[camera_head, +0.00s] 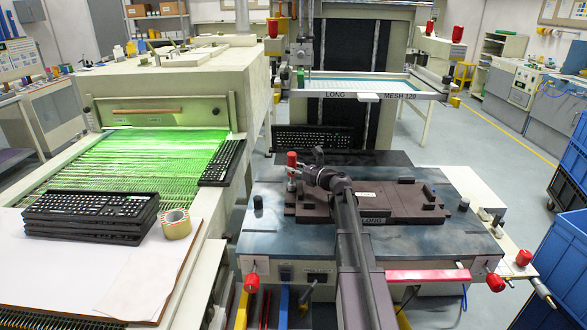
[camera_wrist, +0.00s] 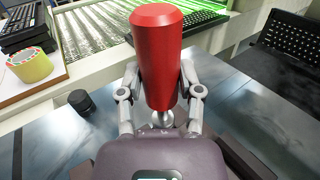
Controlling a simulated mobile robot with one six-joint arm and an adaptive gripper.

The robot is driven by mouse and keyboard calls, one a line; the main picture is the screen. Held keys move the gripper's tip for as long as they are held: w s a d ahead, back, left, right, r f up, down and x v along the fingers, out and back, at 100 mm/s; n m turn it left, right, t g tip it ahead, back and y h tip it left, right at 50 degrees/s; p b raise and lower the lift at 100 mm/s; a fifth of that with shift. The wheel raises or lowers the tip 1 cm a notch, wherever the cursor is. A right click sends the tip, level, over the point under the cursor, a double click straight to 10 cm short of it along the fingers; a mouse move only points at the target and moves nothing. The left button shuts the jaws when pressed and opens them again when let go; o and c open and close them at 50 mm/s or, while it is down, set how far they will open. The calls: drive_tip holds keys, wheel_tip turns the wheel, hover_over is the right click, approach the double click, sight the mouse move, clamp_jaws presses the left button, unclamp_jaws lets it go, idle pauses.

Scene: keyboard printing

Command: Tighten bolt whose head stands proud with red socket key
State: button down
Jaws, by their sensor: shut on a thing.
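The red socket key (camera_wrist: 157,60) stands upright between the two grey fingers of my gripper (camera_wrist: 161,100) in the wrist view. A short silver part (camera_wrist: 163,118) shows below its red handle; its lower end is hidden. In the head view the red key (camera_head: 291,163) is at the left end of the dark brown fixture (camera_head: 335,207) on the printing table. My gripper (camera_head: 296,174) is shut on it there. I cannot make out a bolt head under the key or tell which bolt stands proud. A black knob-like piece (camera_head: 258,202) stands on the table left of the fixture; it also shows in the wrist view (camera_wrist: 81,101).
A conveyor (camera_head: 110,160) under green light runs at the left. A stack of black keyboards (camera_head: 90,212) and a tape roll (camera_head: 176,223) lie on a white board (camera_head: 60,280). A framed screen (camera_head: 365,84) hangs behind. Blue crates (camera_head: 555,230) stand at right.

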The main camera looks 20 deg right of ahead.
drive_tip(key=shift+c, duration=0.9)
unclamp_jaws()
drive_tip(key=shift+f, duration=0.1)
drive_tip(key=shift+s, duration=0.1)
drive_tip(key=shift+v, duration=2.45)
drive_tip(key=shift+s, duration=0.1)
drive_tip(key=v, duration=1.1)
drive_tip(key=shift+s+d, duration=0.2)
drive_tip(key=shift+s, duration=0.15)
drive_tip(key=shift+s+f, duration=0.1)
